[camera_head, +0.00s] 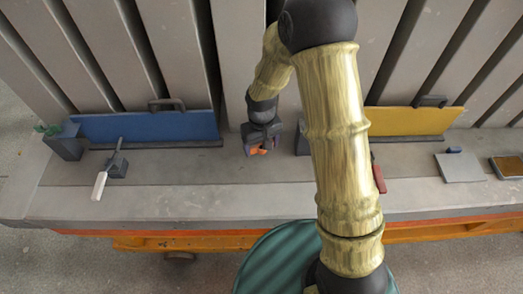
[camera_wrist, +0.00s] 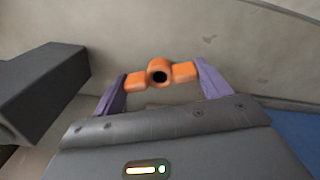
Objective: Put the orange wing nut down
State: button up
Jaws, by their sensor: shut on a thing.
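The orange wing nut (camera_wrist: 160,73) is between the two purple fingers of my gripper (camera_wrist: 160,82) in the wrist view, one wing at each finger. Its round hub with a dark hole faces the camera. In the head view my gripper (camera_head: 258,147) is shut on the wing nut (camera_head: 258,152) over the grey bench (camera_head: 220,172), between the blue panel and the yellow panel. I cannot tell whether the nut touches the surface beneath it.
The blue panel (camera_head: 150,126) stands left with a white-handled tool (camera_head: 101,184) before it. A yellow panel (camera_head: 405,121) stands right. A dark block (camera_wrist: 45,88) is close to my gripper at left in the wrist view. A grey plate (camera_head: 460,167) lies far right.

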aim_at(262, 157)
jog(key=shift+f, duration=1.85)
jog(key=shift+f, duration=0.1)
jog(key=o, duration=1.1)
notch_tip(262, 157, up, 12)
jog(key=shift+r+b, duration=0.15)
jog(key=shift+b, duration=0.15)
